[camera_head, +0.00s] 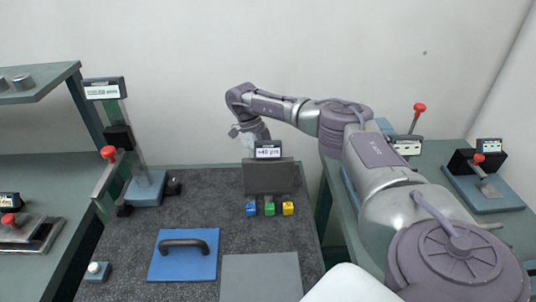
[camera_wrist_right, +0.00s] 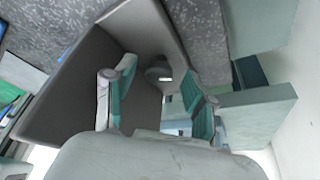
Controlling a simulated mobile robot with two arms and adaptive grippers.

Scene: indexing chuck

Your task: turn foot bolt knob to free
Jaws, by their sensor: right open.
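A dark round knob (camera_wrist_right: 159,71) with a pale mark on its end shows in the right wrist view, beside a grey panel (camera_wrist_right: 90,85). I take it for the foot bolt knob; I cannot read its setting. My right gripper (camera_wrist_right: 155,84) is open, with one teal-padded finger on each side of the knob in the picture. I cannot tell whether either finger touches it. In the head view the right gripper (camera_head: 250,134) points down behind the dark upright panel (camera_head: 270,179), and its fingertips and the knob are hidden. My left gripper is not in view.
A small display (camera_head: 268,149) stands above the panel. Blue, green and yellow blocks (camera_head: 269,208) sit before it. A blue plate with a black handle (camera_head: 183,254) and a grey plate (camera_head: 261,277) lie nearer. A red-knobbed lever post (camera_head: 109,153) stands left; more fixtures (camera_head: 483,190) stand right.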

